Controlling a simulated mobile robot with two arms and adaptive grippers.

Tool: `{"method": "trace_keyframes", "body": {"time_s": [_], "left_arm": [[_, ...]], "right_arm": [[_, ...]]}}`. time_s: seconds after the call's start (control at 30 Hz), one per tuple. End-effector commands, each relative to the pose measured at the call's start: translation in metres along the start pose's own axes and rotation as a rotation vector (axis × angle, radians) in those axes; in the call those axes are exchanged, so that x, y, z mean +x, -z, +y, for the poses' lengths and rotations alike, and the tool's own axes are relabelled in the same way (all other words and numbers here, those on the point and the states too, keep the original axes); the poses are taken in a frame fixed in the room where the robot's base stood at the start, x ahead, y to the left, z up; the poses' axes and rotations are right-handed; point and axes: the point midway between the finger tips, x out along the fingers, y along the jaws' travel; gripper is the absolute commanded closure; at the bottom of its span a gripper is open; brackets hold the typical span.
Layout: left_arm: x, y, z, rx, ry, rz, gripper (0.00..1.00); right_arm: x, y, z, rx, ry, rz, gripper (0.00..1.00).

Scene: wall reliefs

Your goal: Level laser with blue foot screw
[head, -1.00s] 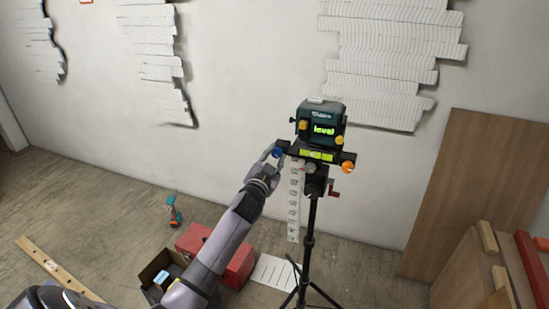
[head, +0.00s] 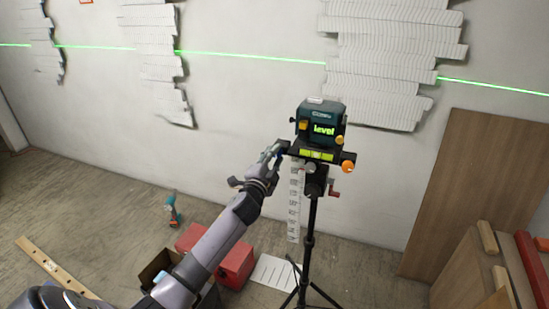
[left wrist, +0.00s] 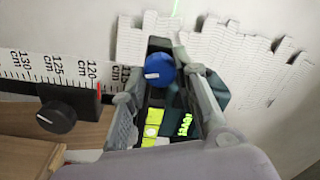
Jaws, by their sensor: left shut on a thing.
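The teal laser (head: 319,118) sits on a black base on top of a tripod (head: 311,230), and its display reads "level" in green. A yellow-green vial strip (head: 316,155) runs along the base front. The blue foot screw (left wrist: 158,70) is at the base's left corner, between the fingers of my left gripper (head: 275,152). The gripper is shut on it and hides most of it in the head view. An orange foot screw (head: 348,166) is at the right corner, and a grey knob is between them. My right gripper is not in view.
A green laser line (head: 250,57) crosses the wall and the white reliefs (head: 390,60). A measuring scale (left wrist: 60,75) stands beside the base. A red toolbox (head: 238,264), a drill (head: 172,208) and a sheet lie on the floor. A wooden panel (head: 465,190) leans at right.

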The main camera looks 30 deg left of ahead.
Motion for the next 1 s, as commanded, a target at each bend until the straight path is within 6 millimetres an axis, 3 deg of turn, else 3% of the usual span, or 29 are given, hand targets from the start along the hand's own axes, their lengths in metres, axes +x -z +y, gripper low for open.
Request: {"method": "trace_keyframes", "body": {"time_s": [0.47, 0.5, 0.77, 1.0], "left_arm": [[0.0, 0.0004, 0.0003, 0.013, -0.001, 0.001, 1.0], [0.0, 0.0003, 0.0003, 0.013, -0.001, 0.001, 0.71], [0.0, 0.0003, 0.0003, 0.013, -0.001, 0.001, 0.53], [0.0, 0.0002, 0.0002, 0.012, 0.0, 0.001, 0.52]], "right_arm": [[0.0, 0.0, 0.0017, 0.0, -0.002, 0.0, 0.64], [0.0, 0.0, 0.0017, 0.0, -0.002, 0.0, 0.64], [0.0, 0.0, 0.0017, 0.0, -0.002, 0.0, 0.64], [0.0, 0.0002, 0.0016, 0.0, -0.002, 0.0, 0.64]]}}
